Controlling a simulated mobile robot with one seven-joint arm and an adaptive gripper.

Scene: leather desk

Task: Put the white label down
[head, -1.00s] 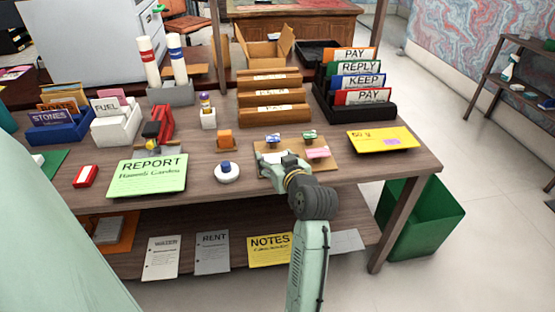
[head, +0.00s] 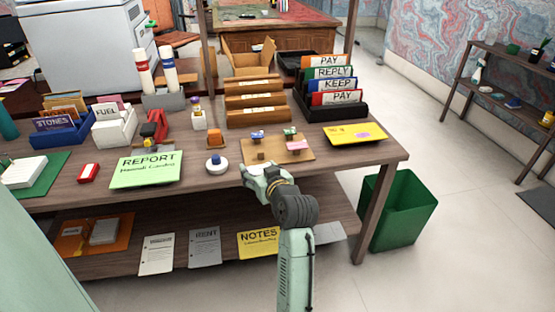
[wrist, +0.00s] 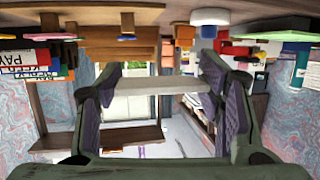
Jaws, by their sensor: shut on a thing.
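My gripper (head: 259,174) is shut on the white label (head: 257,166) at the front edge of the desk. In the wrist view, which looks upside down, the white label (wrist: 150,87) is a pale flat strip spanning the gap between the two finger pads. In the head view only a small part of it shows between the fingers. A tan board (head: 297,156) lies on the desk just beyond my gripper. It carries a blue-topped piece (head: 257,135), a green-topped piece (head: 290,132), a small brown block (head: 260,155) and a pink card (head: 297,146).
A round white item with a blue top (head: 216,164) and the green REPORT pad (head: 146,169) are to the left. A yellow envelope (head: 355,134) lies to the right. Wooden file racks (head: 253,101) stand behind. A green bin (head: 397,219) is on the floor at right.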

